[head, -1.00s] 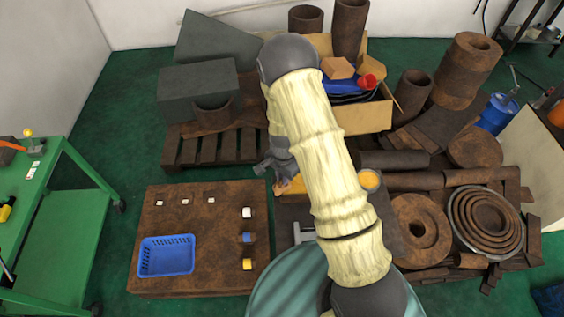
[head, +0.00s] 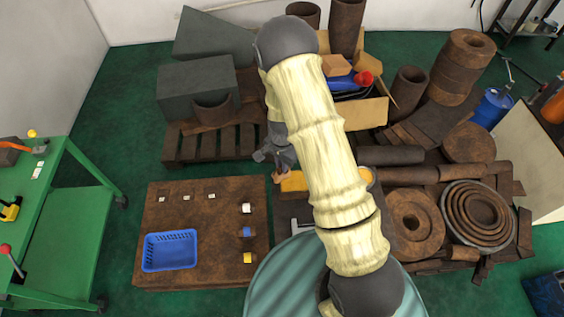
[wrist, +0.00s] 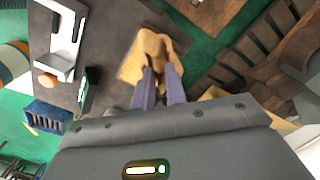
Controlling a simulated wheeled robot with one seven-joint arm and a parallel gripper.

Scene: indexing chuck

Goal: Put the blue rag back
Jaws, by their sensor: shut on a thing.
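My gripper (wrist: 158,88) is shut on a small brown-tan piece (wrist: 153,45), which shows at its fingertips in the wrist view. In the head view my gripper (head: 277,166) is just above the left edge of a dark bench, and the piece (head: 281,177) shows below it. A yellow-orange thing (head: 294,182) lies right by the piece; I cannot tell whether they touch. I cannot identify the blue rag for certain. A blue thing (head: 341,81) lies in the cardboard box behind my arm, partly hidden, but its material is unclear.
A brown table (head: 200,225) at left holds a blue basket (head: 170,251) and several small blocks. A pallet (head: 225,145) with grey boxes stands behind. Brown cylinders and rings crowd the right. A green cart (head: 75,230) is at far left. Green floor lies free between cart and table.

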